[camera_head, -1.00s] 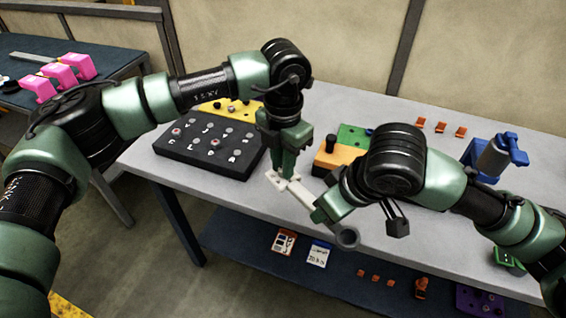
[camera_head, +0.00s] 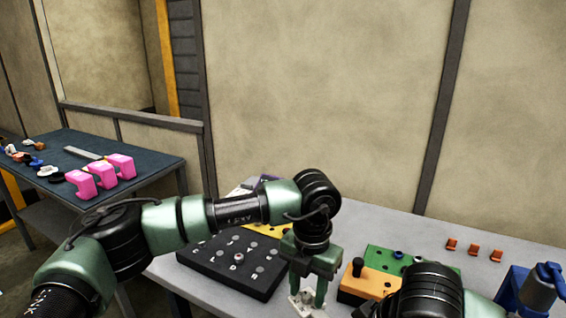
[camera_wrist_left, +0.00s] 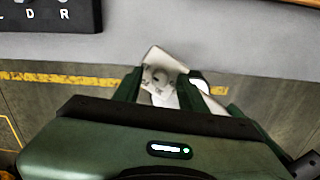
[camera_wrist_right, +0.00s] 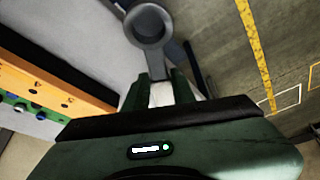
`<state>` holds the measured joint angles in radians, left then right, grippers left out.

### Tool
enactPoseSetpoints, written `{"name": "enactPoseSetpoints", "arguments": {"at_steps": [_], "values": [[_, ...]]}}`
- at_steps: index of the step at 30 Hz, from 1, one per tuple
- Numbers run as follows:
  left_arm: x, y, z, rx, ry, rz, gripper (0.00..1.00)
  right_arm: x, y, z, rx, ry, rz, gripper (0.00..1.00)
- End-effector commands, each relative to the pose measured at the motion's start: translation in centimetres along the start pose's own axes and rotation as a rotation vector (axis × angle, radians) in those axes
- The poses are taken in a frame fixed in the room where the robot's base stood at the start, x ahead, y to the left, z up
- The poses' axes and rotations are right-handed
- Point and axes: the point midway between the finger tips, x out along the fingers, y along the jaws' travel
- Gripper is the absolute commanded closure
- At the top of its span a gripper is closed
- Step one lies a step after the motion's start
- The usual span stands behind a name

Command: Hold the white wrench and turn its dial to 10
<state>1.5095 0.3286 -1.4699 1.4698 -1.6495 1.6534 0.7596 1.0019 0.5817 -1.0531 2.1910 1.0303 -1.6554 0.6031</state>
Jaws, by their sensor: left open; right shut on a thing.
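The white wrench shows at the bottom edge of the head view (camera_head: 303,302), with only its dial end in frame. In the left wrist view, this white end (camera_wrist_left: 164,58) lies between the fingers of my left gripper (camera_wrist_left: 160,82), which is open around the dial (camera_wrist_left: 160,76). The dial's reading is too small to make out. In the right wrist view, my right gripper (camera_wrist_right: 160,92) is shut on the wrench's white handle, with the grey ring end (camera_wrist_right: 150,26) beyond the fingertips. My left gripper also shows in the head view (camera_head: 308,290).
A dark lettered board (camera_head: 235,265) lies left of my left gripper on the grey table. An orange block (camera_head: 368,283), a green board (camera_head: 385,260) and a blue clamp-like stand (camera_head: 535,290) are to the right. Pink blocks (camera_head: 100,177) stand on a far-left table.

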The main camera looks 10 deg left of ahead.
Motion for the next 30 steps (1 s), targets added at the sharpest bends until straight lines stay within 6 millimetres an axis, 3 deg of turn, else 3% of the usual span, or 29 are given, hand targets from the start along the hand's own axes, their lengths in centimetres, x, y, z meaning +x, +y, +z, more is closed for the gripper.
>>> {"name": "enactPoseSetpoints", "arguments": {"at_steps": [16, 30], "values": [[0.0, 0.1, 0.1, -0.785, 0.015, 0.004, 0.59, -0.1, 0.0, -0.1, -0.001, 0.004, 0.000, 1.00], [-9.6, 0.0, 0.3, -0.772, 0.012, 0.002, 0.59, -0.1, 0.0, -0.1, -0.001, 0.004, 0.000, 1.00]]}}
